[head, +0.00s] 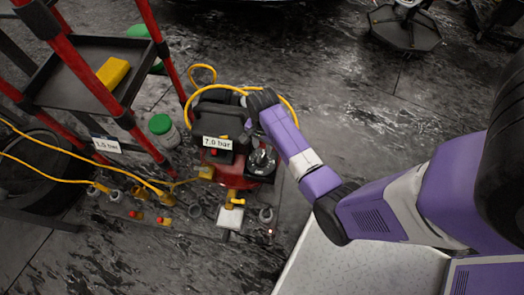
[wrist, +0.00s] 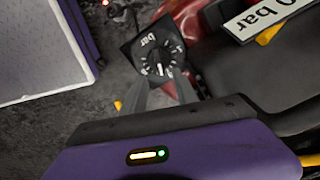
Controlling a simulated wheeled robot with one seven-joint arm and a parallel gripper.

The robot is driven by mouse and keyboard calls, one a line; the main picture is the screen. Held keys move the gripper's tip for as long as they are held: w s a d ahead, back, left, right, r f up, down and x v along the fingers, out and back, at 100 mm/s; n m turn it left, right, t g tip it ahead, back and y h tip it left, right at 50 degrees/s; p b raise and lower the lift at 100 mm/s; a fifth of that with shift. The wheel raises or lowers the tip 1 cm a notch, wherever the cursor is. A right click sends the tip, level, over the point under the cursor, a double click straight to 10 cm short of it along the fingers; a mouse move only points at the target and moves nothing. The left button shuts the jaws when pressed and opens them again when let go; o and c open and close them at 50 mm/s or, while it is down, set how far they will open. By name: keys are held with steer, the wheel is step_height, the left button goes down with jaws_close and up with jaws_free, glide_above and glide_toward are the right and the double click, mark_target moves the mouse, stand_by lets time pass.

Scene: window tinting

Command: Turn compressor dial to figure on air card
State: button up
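The compressor (head: 235,172) is a red machine with black parts on the floor. Its black dial (head: 262,160) has pale marks; the wrist view shows the dial face (wrist: 158,58) with "bar" on it and a small pointer. A white card (head: 217,143) on the compressor reads 7.0 bar; its cropped end (wrist: 268,14) reads "0 bar" in the wrist view. Another card (head: 106,145) on the rack appears to read 1.5 bar. My gripper (wrist: 160,82) has its two grey fingers apart at the dial's near edge. Contact with the knob cannot be told.
A red-framed rack (head: 75,62) with a yellow block (head: 113,71) stands left. A green-lidded jar (head: 162,130), yellow hoses (head: 60,180) and small fittings (head: 138,214) lie around the compressor. A pale platform (head: 340,268) is at lower right. Open floor lies beyond the compressor.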

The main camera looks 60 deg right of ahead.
mark_target(263, 156)
step_height(263, 156, down, 7)
steer(key=shift+r+b, duration=0.1)
steer(key=shift+b, duration=1)
steer(key=shift+c, duration=0.3)
jaws_close()
